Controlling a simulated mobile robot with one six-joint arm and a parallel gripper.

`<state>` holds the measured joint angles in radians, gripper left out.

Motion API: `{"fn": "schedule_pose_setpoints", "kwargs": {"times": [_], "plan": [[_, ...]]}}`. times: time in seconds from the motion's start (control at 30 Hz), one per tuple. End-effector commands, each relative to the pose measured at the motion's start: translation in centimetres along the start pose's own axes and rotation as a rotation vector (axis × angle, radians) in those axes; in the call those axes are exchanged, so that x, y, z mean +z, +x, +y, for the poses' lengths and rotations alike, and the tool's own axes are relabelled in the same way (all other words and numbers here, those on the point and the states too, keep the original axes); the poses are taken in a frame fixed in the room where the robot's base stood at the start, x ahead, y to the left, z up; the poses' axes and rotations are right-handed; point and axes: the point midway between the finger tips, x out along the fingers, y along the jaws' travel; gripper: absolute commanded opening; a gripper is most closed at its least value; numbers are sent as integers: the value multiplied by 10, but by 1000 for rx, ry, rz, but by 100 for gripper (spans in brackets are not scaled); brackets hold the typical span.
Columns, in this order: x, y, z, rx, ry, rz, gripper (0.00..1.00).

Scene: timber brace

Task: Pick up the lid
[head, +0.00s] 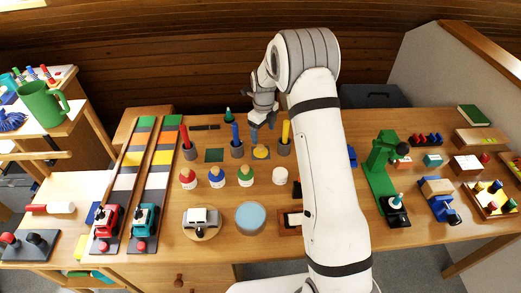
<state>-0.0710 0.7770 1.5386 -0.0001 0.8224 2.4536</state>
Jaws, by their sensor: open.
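A round piece with a flat light-blue top (250,217) stands on the front middle of the table; it looks most like a lid, but I cannot tell for sure. A small yellow disc (261,153) on a dark square lies further back. My gripper (262,131) points down above the back middle of the table, near the yellow disc and between the blue and yellow pegs. Its jaws are open, and I see nothing held between them. The light-blue piece is well in front of my gripper and apart from it. My arm hides part of the table to its right.
A red peg (185,140), a blue peg (236,141) and a yellow peg (285,138) stand upright in grey holders. Several peg figures stand in front of them. A toy car (202,221) is left of the light-blue piece. A green stand (381,176) rises right of my arm.

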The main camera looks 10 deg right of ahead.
Motion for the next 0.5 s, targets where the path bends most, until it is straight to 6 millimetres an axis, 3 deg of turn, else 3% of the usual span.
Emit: {"fn": "schedule_pose_setpoints", "kwargs": {"times": [0.5], "plan": [[6,58,7,5,39,6,78]]}}
